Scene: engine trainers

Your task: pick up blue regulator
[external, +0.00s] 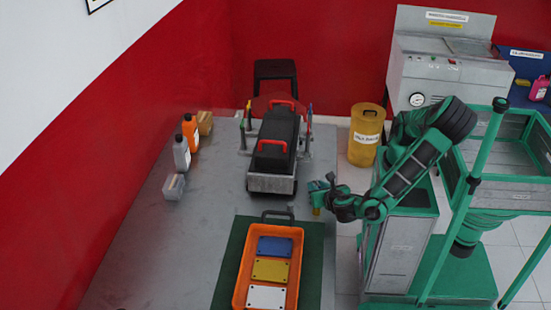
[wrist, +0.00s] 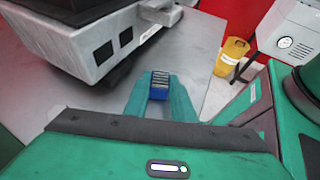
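The blue regulator (wrist: 158,88) is a small blue block with a dark ribbed top. In the wrist view it sits between the two teal fingertips of my gripper (wrist: 159,92), which appear to touch it on both sides. In the external view my gripper (external: 318,192) is at the right edge of the grey table, just right of the engine trainer. The regulator cannot be made out clearly there. Whether it rests on the table or is lifted is hard to tell.
The dark engine trainer (external: 271,182) with red handles stands close by on the table (external: 200,235). An orange tray (external: 238,292) with blue, yellow and white plates lies in front. Bottles (external: 181,152) stand at left. A yellow bin (external: 364,150) is behind my arm.

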